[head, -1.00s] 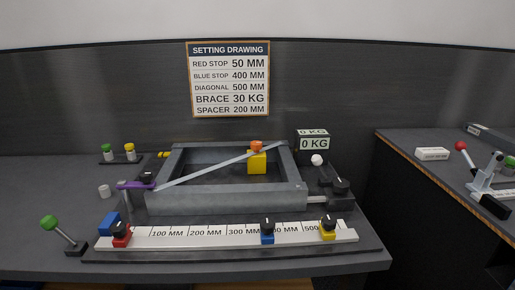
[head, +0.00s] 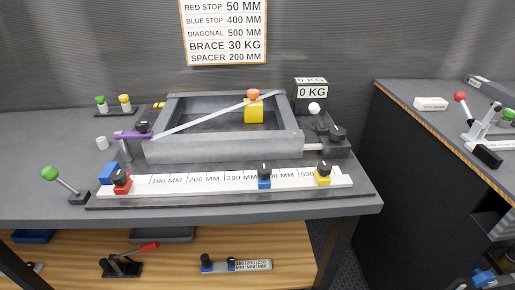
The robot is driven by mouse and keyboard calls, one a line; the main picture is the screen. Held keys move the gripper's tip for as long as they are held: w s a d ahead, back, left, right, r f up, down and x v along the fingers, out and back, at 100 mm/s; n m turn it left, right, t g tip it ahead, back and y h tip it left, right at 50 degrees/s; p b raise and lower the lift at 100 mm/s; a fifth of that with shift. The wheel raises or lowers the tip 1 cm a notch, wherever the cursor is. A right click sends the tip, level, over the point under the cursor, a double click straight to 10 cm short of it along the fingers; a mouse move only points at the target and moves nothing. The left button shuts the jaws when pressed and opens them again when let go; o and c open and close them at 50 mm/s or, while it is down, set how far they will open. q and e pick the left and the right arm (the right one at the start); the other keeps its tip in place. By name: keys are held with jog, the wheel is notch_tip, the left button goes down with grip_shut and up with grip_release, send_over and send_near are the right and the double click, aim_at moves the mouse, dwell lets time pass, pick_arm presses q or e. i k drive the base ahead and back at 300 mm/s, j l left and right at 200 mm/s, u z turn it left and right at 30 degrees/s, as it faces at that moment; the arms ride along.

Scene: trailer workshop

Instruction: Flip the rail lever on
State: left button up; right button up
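A lever with a green ball knob (head: 50,173) stands at the left end of the measuring rail. Its rod leans up and to the left from a small black base (head: 79,197). The white measuring rail (head: 205,184) lies along the bench front, with a red stop (head: 122,183) at the left, a blue stop (head: 264,179) right of the middle and a yellow stop (head: 323,177) near the right end. Neither of my grippers is in the head view.
A grey frame (head: 225,147) with a diagonal bar sits behind the rail, beside a white-knobbed lever (head: 314,108) and a 0 KG display (head: 312,92). A wooden lower shelf (head: 185,262) holds a red-handled tool (head: 143,247). Another bench (head: 400,96) stands right.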

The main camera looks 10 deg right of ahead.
aim_at(49, 173)
jog(key=u, duration=1.3)
